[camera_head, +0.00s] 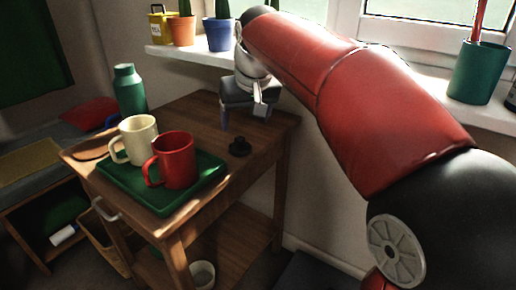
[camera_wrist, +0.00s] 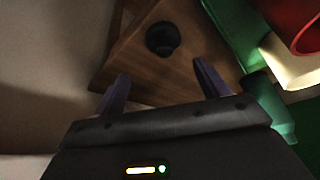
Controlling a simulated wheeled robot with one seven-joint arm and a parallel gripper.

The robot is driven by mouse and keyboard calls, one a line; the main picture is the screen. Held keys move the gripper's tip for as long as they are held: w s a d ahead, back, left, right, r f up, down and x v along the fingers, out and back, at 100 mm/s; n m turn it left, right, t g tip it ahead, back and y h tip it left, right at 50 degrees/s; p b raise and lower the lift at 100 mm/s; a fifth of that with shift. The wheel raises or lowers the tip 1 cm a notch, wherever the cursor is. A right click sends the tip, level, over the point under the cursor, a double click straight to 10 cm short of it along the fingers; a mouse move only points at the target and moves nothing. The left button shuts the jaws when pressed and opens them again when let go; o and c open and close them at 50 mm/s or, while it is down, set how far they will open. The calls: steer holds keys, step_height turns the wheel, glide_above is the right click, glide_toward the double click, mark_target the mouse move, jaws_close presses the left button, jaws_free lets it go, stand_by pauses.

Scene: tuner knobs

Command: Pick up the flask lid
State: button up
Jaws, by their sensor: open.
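A small black round piece with a raised knob, which looks like the flask lid (camera_head: 239,147), lies on the wooden table. It also shows in the wrist view (camera_wrist: 162,38), beyond my fingertips and roughly centred between them. My gripper (camera_head: 242,115) is open and empty above the table, behind the lid in the head view. Its two purple fingers (camera_wrist: 162,74) stand apart in the wrist view and do not touch the lid. A green flask (camera_head: 130,92) stands upright at the table's back left; part of it shows in the wrist view (camera_wrist: 270,112).
A green tray (camera_head: 160,207) with a cream mug (camera_head: 138,140) and a red mug (camera_head: 177,160) sits left of the lid. The wooden table (camera_head: 265,133) is bare around the lid. A windowsill (camera_head: 185,54) with potted plants runs behind, against the wall.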

mark_target(239, 138)
steer(key=x, duration=0.2)
steer(key=b+x, duration=0.1)
steer(key=x, duration=0.1)
steer(key=s+x, duration=0.1)
steer(key=x, duration=0.2)
steer(key=shift+a+f, duration=0.1)
steer(key=shift+a, duration=0.3)
steer(key=c, duration=1)
